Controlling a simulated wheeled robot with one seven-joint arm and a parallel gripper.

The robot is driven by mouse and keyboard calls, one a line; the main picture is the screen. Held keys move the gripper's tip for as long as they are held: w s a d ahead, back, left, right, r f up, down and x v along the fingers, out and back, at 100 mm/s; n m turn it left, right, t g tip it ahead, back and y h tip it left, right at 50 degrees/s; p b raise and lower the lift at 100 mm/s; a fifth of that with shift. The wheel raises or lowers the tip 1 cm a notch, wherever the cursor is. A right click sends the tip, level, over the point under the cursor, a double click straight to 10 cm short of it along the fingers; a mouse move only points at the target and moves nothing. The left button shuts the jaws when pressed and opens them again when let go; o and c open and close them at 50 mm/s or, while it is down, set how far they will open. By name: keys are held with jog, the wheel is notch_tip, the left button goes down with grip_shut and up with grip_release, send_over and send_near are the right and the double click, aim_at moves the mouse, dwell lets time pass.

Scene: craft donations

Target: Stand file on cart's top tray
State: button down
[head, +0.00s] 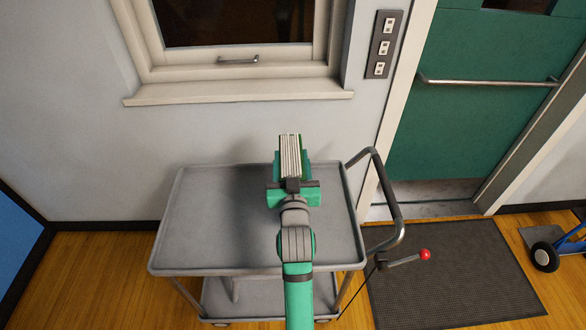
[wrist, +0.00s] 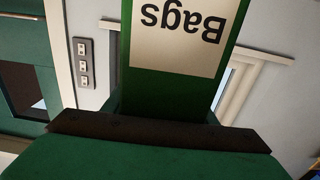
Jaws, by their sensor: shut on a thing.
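The file (head: 290,154) is a green box file with pale page edges on top. In the wrist view its green face (wrist: 168,93) carries a pale label reading "Bags", seen upside down. My gripper (head: 293,183) is shut on the file and holds it upright over the right part of the cart's grey top tray (head: 215,220). My gripper also shows along the bottom of the wrist view (wrist: 160,125). The file's lower end is hidden behind my gripper, so I cannot tell whether it touches the tray. The rest of the top tray is empty.
The cart's lower shelf (head: 255,298) is below. A dark push handle (head: 388,200) rises at the cart's right end, with a red-knobbed lever (head: 425,254) beside it. A window sill (head: 238,92) and wall stand behind. A dark mat (head: 455,275) lies before the green door (head: 470,110).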

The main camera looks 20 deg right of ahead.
jog(key=shift+w+d+f, duration=0.25)
jog(key=shift+f, duration=0.1)
jog(key=f, duration=0.3)
jog(key=shift+d+f, duration=0.3)
jog(key=shift+f, duration=0.1)
jog(key=shift+w+f, duration=0.1)
jog(key=c, duration=1)
grip_release()
jog(key=shift+f, duration=0.1)
jog(key=shift+o, duration=1.2)
jog(key=shift+w, duration=0.15)
jog(key=v, duration=1.2)
jog(key=shift+r, duration=0.2)
